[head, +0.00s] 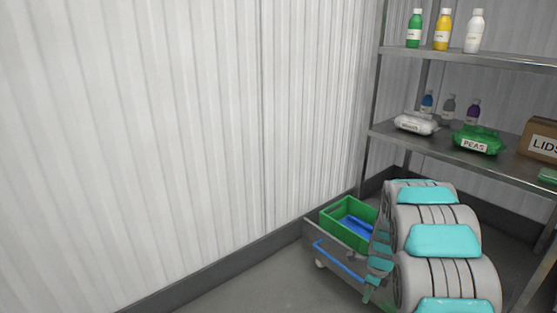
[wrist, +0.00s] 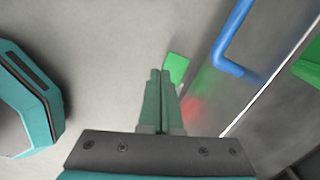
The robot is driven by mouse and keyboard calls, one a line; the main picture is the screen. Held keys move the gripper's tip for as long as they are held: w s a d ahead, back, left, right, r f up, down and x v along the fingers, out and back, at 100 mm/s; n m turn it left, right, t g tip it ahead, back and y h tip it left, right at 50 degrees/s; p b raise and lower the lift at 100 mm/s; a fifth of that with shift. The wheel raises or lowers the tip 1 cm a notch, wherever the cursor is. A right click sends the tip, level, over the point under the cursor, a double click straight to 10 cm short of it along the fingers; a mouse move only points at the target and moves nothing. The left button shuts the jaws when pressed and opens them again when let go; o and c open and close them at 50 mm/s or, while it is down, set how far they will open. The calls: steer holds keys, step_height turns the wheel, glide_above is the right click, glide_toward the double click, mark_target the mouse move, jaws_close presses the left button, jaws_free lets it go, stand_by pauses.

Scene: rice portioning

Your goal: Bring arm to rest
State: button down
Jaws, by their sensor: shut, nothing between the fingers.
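My gripper (wrist: 160,75) shows in the wrist view with its two green fingers pressed together, shut and empty. It points down over the grey floor, beside a metal cart.
A metal cart (head: 333,246) with a blue handle (wrist: 229,40) stands by the wall and carries a green crate (head: 336,212). A metal shelf (head: 470,62) at right holds bottles, a PEAS bag (head: 478,140) and a LIDS box (head: 541,140). Floor (head: 270,298) left of the cart is clear.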

steer(key=s+a+r+n+p, duration=0.1)
steer(key=s+a+r+n, duration=0.25)
steer(key=r, duration=0.35)
steer(key=s+a+r+n+p, duration=0.1)
steer(key=s+a+r+n, duration=0.1)
steer(key=s+r+n, duration=0.45)
steer(key=s+a+r+n+p, duration=0.1)
steer(key=s+a+r+n, duration=0.2)
steer(key=s, duration=0.6)
steer(key=s+a+r+n+g+p, duration=0.1)
steer(key=s+a+r+n, duration=0.1)
steer(key=s+r+n, duration=0.5)
steer(key=s+a+r+n+g+p, duration=0.1)
steer(key=s+a+r+n, duration=0.2)
steer(key=s, duration=1)
step_height(320, 180, up, 4)
steer(key=shift+a+n+h, duration=0.3)
steer(key=shift+a+n, duration=0.05)
steer(key=shift+n, duration=0.65)
